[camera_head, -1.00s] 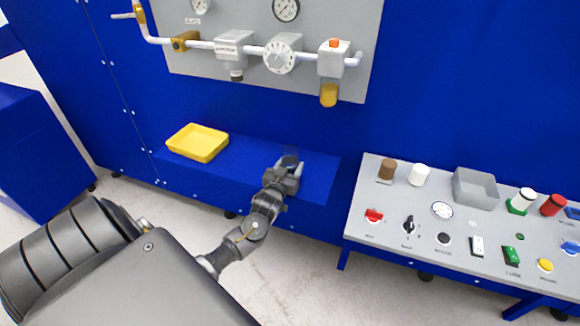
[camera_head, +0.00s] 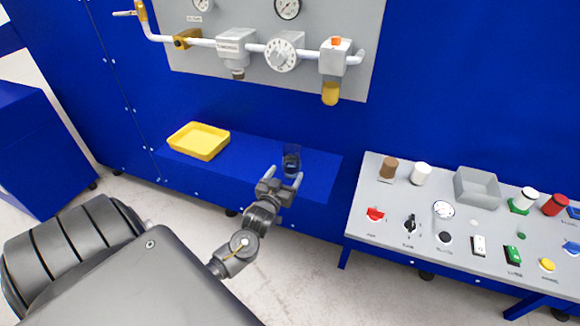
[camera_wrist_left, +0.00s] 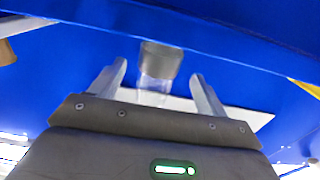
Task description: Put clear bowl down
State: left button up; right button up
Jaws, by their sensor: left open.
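The clear bowl (camera_head: 291,160) is a small see-through cup with a darker grey part. It stands on the blue shelf (camera_head: 240,160), right of the yellow tray. My left gripper (camera_head: 285,175) is open and empty, just in front of the bowl. In the left wrist view, the bowl (camera_wrist_left: 158,68) lies beyond and between the spread fingers (camera_wrist_left: 158,80), apart from both of them. My right gripper is not in view.
A yellow tray (camera_head: 199,141) sits on the shelf's left part. Pipes and gauges (camera_head: 284,54) hang on the wall above. The shelf between tray and bowl is clear.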

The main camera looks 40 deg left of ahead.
pick_arm(q)
jog(key=v, duration=0.6)
jog(key=shift+s, duration=0.1)
jog(key=s+d+f+m+g+h, duration=0.1)
jog(key=s+d+f+g, duration=0.2)
jog(key=f, duration=0.8)
jog(key=s+d+f+m+g+h, duration=0.1)
jog(key=s+f+m+g, duration=0.1)
jog(key=s+f, duration=0.65)
jog(key=s+d+f+m+g+h, duration=0.1)
jog(key=d+f+g, duration=0.15)
jog(key=f, duration=1.15)
jog(key=s+d+f+g, duration=0.2)
jog(key=s+f, duration=0.3)
jog(key=s, duration=0.4)
jog(key=s+d+f+m+g+h, duration=0.1)
jog(key=s+f+g, duration=0.2)
jog(key=s, duration=0.7)
jog(key=s+d+f+m+g+h, duration=0.1)
jog(key=s+d+f+g, duration=0.1)
jog(key=s+f, duration=0.6)
jog(key=shift+s+d+g, duration=0.35)
jog(key=shift+s+g, duration=0.3)
jog(key=shift+s, duration=0.15)
